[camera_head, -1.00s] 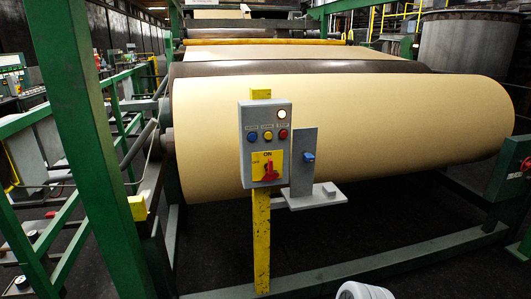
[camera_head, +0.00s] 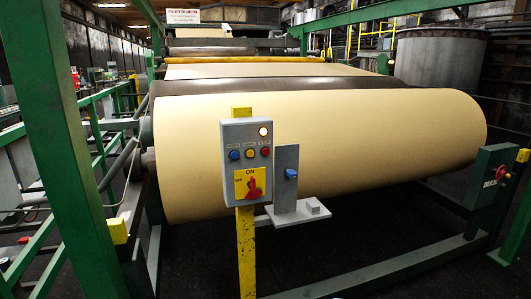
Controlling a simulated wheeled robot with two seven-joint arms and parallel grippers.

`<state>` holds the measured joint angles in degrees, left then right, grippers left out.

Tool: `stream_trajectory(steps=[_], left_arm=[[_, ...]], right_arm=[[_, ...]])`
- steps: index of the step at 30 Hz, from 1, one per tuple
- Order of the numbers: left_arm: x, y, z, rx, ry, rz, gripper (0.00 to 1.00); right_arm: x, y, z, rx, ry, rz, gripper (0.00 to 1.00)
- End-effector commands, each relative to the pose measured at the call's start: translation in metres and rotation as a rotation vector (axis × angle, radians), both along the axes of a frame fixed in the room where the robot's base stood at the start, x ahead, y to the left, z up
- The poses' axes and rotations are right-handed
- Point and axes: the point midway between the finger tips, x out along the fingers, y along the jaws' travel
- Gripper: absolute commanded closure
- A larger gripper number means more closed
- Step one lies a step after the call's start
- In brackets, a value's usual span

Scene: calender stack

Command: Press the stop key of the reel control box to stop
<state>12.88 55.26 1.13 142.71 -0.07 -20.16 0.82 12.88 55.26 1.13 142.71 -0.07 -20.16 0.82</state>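The grey reel control box (camera_head: 229,135) stands on a yellow post (camera_head: 246,262) in front of the large tan paper reel (camera_head: 340,140). Its face has a blue key (camera_head: 234,155), a yellow key (camera_head: 250,154) and a red key (camera_head: 265,152) in a row, with small labels above that are too small to read surely. A lit white lamp (camera_head: 263,131) is at the top right. A red rotary switch (camera_head: 252,187) on a yellow plate sits below, under the word ON. Neither of my grippers is in view.
A grey bracket with a shelf (camera_head: 297,213) and a blue knob (camera_head: 291,174) adjoins the box on the right. A green post (camera_head: 66,150) rises at the left. A green stand with a red handwheel (camera_head: 501,172) is at the right. Dark floor lies in front, crossed by a grey-green beam (camera_head: 390,271).

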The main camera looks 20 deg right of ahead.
Motion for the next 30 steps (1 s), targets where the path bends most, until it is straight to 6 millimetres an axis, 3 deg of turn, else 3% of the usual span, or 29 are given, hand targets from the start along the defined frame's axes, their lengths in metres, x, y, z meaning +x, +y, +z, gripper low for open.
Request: stream_trajectory(steps=[1,6,30], left_arm=[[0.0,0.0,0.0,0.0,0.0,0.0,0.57],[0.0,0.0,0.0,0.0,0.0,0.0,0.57],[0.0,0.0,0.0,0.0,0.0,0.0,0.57]], right_arm=[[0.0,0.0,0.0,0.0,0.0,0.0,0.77],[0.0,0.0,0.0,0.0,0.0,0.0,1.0],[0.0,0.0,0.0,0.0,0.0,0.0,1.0]])
